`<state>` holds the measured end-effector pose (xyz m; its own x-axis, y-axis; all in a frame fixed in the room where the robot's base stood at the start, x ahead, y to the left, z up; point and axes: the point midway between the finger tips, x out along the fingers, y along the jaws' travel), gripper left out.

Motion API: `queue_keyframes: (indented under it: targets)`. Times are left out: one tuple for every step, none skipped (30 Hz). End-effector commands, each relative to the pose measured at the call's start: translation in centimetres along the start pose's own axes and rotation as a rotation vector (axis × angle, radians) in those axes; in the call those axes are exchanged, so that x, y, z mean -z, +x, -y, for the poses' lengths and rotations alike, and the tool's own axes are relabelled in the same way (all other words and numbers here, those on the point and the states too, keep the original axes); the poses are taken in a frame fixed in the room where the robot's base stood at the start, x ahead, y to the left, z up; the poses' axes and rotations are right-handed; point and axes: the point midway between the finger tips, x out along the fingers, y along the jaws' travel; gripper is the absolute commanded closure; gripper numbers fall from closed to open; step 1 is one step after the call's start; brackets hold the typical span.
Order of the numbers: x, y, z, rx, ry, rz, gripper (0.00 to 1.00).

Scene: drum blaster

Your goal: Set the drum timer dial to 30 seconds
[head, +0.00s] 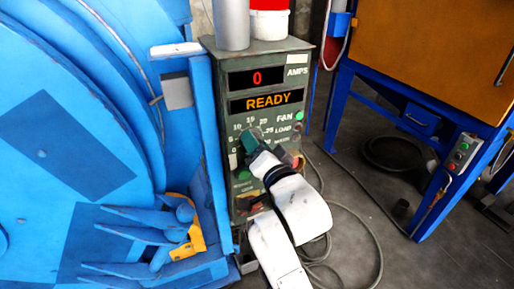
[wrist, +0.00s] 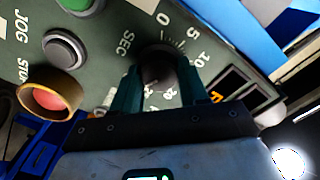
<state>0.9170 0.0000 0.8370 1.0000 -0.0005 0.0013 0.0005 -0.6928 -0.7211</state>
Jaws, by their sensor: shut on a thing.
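The timer dial (wrist: 158,66) is a dark round knob on the grey-green control panel, ringed by white numbers, with 0, 5 and 10 readable in the wrist view. My gripper (wrist: 157,88) has its two teal fingers on either side of the knob and is shut on it. In the head view my gripper (head: 254,141) covers the dial and part of its scale. The knob's pointer is too unclear to read. The panel (head: 236,99) shows a red 0 beside AMPS and an orange READY.
The wrist view shows a grey button (wrist: 65,49) and a red, yellow-ringed button (wrist: 50,98). The blue drum machine (head: 80,110) stands close at left. Cables (head: 350,215) lie on the floor at right.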

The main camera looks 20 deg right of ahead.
Motion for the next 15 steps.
queue_keyframes:
  targets:
    - [-0.39,0.00,-0.39,-0.007,0.015,0.008,0.87]
    - [-0.39,-0.01,-0.39,-0.008,0.024,0.008,0.87]
    - [-0.38,-0.01,-0.39,-0.008,0.034,0.008,0.87]
    - [-0.38,-0.01,-0.39,-0.008,0.039,0.008,0.87]
    - [-0.37,-0.01,-0.39,-0.008,0.045,0.008,0.87]
    - [-0.37,-0.01,-0.39,-0.008,0.051,0.008,0.87]
    - [-0.37,-0.01,-0.39,-0.009,0.054,0.008,0.87]
    - [-0.37,-0.01,-0.39,-0.009,0.057,0.008,0.87]
    - [-0.37,-0.01,-0.39,-0.009,0.060,0.008,0.87]
    - [-0.37,-0.01,-0.38,-0.009,0.061,0.008,0.87]
    - [-0.37,-0.01,-0.38,-0.009,0.062,0.008,0.87]
    - [-0.37,-0.01,-0.38,-0.009,0.063,0.008,0.87]
    - [-0.37,-0.01,-0.38,-0.009,0.063,0.008,0.87]
    - [-0.37,-0.01,-0.38,-0.009,0.063,0.008,0.87]
    - [-0.38,-0.01,-0.37,-0.009,0.062,0.009,0.87]
